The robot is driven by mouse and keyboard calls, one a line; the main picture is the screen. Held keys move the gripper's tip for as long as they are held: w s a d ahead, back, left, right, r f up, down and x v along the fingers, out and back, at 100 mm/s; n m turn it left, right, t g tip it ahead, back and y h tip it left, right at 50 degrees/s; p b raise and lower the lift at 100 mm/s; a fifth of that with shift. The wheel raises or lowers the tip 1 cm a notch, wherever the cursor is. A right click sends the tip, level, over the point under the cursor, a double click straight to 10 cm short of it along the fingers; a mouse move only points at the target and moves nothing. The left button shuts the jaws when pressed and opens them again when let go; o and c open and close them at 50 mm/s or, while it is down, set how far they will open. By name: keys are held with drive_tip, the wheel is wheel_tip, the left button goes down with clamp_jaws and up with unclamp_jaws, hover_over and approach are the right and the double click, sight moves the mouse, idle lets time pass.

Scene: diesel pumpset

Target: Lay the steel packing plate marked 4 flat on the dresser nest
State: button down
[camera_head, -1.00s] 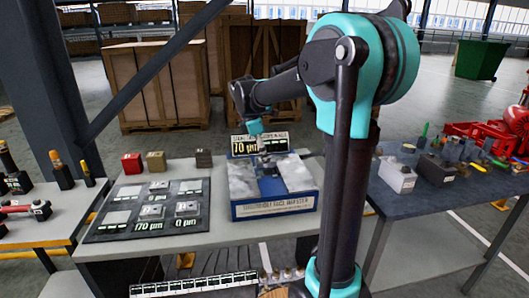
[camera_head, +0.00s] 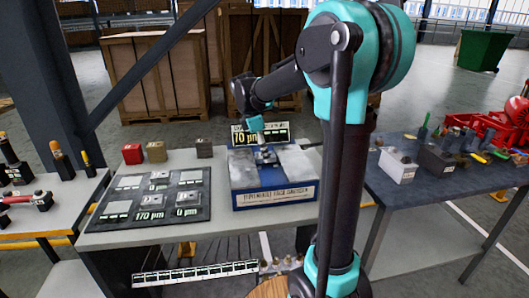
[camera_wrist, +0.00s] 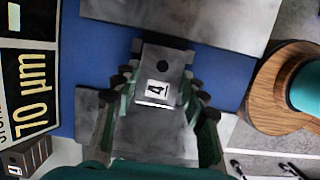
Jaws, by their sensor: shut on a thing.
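The steel packing plate marked 4 (camera_wrist: 157,91) is a small grey plate with a round dark hole and a white label. My gripper (camera_wrist: 160,82) is shut on it, one finger along each side. The dresser (camera_head: 276,198) is a blue box with pale grey slabs on top, with its blue middle strip showing around the plate in the wrist view (camera_wrist: 98,72). In the head view my gripper (camera_head: 263,143) is over the middle of the dresser, between the slabs. I cannot tell whether the plate's underside touches the nest.
A sign reading 70 µm (camera_head: 277,131) stands at the dresser's back edge. A dark board (camera_head: 105,223) with several plates and labels lies to its left. Red (camera_head: 132,154), tan (camera_head: 156,151) and brown (camera_head: 204,148) blocks stand behind the board. A cluttered dark table (camera_head: 410,206) stands right.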

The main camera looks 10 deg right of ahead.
drive_tip(key=shift+f, duration=0.7)
drive_tip(key=c, duration=0.8)
unclamp_jaws()
drive_tip(key=shift+o, duration=0.2)
drive_tip(key=v, duration=1.2)
drive_tip(key=shift+r, duration=0.1)
drive_tip(key=shift+r, duration=2.9)
